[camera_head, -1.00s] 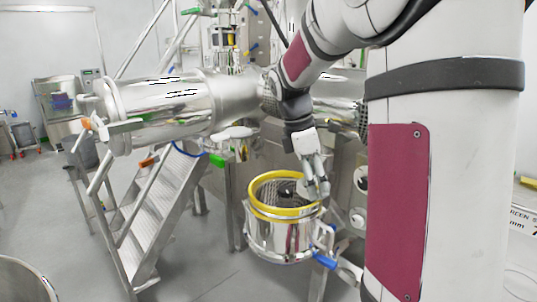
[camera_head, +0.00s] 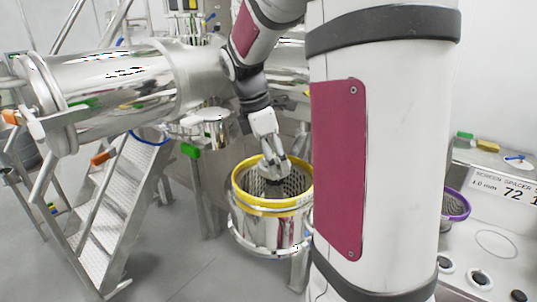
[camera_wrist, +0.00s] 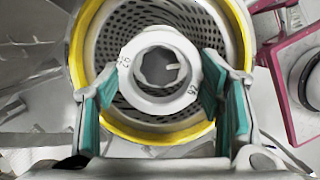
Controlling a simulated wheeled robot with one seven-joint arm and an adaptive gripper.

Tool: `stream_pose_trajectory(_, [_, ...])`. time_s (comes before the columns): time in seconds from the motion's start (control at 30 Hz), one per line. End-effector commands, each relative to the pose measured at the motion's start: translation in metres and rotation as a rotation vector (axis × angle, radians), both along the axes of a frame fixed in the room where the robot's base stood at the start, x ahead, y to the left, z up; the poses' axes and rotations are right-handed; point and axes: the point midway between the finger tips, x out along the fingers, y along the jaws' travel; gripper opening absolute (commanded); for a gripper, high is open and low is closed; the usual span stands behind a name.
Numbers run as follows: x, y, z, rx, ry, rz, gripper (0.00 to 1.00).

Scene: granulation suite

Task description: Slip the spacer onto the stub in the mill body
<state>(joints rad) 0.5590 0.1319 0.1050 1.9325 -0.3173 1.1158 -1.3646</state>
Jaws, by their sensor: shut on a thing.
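The mill body (camera_head: 270,235) is a shiny steel drum with a yellow rim and a perforated screen inside. My gripper (camera_head: 273,174) reaches down into its opening. In the wrist view my gripper (camera_wrist: 160,75) is shut on the spacer (camera_wrist: 160,103), a pale grey ring with dark numbers on its face, between teal pads. The spacer sits roughly central within the yellow rim (camera_wrist: 85,95) as seen from the wrist. Through its hole I see a dark grey area with a small pale key-like mark (camera_wrist: 172,72). The stub is mostly hidden; I cannot tell whether the spacer is around it.
A counter with a screen spacer label (camera_head: 505,188), black round pieces (camera_head: 480,277) and a purple-rimmed screen (camera_head: 456,204) stands at the right. A large steel cylinder (camera_head: 115,85) and steps (camera_head: 115,190) are at the left. A magenta frame (camera_wrist: 285,100) shows at the wrist view's right.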

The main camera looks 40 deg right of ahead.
Motion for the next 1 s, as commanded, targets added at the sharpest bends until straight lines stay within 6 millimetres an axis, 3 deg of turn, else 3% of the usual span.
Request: stream_pose_trajectory(1.0, [0.0, 0.0, -0.073, 0.0, 0.001, 0.0, 0.29])
